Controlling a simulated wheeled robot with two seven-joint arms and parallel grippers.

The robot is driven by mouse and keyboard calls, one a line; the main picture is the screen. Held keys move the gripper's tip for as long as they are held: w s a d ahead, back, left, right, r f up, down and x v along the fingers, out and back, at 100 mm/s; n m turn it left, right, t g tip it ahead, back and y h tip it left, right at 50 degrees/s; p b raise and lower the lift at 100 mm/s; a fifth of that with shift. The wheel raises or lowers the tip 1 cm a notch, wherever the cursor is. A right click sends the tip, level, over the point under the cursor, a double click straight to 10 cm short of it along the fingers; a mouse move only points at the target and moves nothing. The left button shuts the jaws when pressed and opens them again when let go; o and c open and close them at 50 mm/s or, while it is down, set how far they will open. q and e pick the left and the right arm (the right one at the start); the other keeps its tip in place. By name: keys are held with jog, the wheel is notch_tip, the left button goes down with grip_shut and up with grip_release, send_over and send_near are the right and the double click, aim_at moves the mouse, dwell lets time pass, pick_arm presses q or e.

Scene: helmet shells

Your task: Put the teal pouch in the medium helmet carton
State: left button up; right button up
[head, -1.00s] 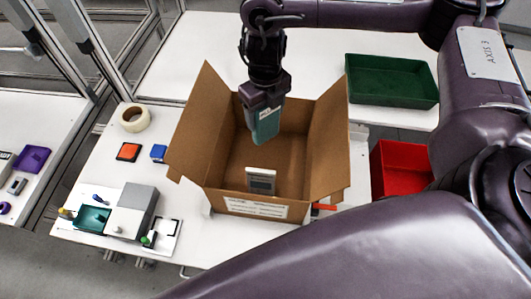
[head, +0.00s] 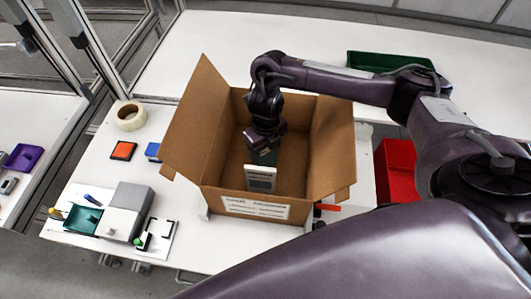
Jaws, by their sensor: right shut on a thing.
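The open cardboard carton (head: 188,133) stands on the white table with its flaps up. My right gripper (head: 263,155) reaches down inside it, shut on the teal pouch (head: 264,157). Only a small dark teal part of the pouch shows; its lower part is hidden behind a pale box-like item (head: 260,179) that stands inside at the carton's near wall. I cannot tell whether the pouch touches the carton's floor. My left gripper is not in view.
A tape roll (head: 129,115), an orange pad (head: 123,150) and a blue item (head: 153,151) lie left of the carton. A grey box (head: 131,199) and a teal tray (head: 84,221) are at front left. A red bin (head: 396,171) and a green tray (head: 364,63) are to the right.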

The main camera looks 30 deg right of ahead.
jog(key=shift+f, duration=0.75)
jog(key=shift+f+b, duration=0.25)
jog(key=shift+b, duration=0.05)
jog(key=o, duration=1)
jog(key=shift+r, duration=0.15)
jog(key=shift+r+p, duration=0.25)
jog(key=shift+p, duration=0.15)
notch_tip(320, 180, up, 12)
jog(key=p, duration=0.2)
jog(key=shift+f+p, duration=0.15)
jog(key=shift+p, duration=0.2)
jog(key=shift+f, duration=0.1)
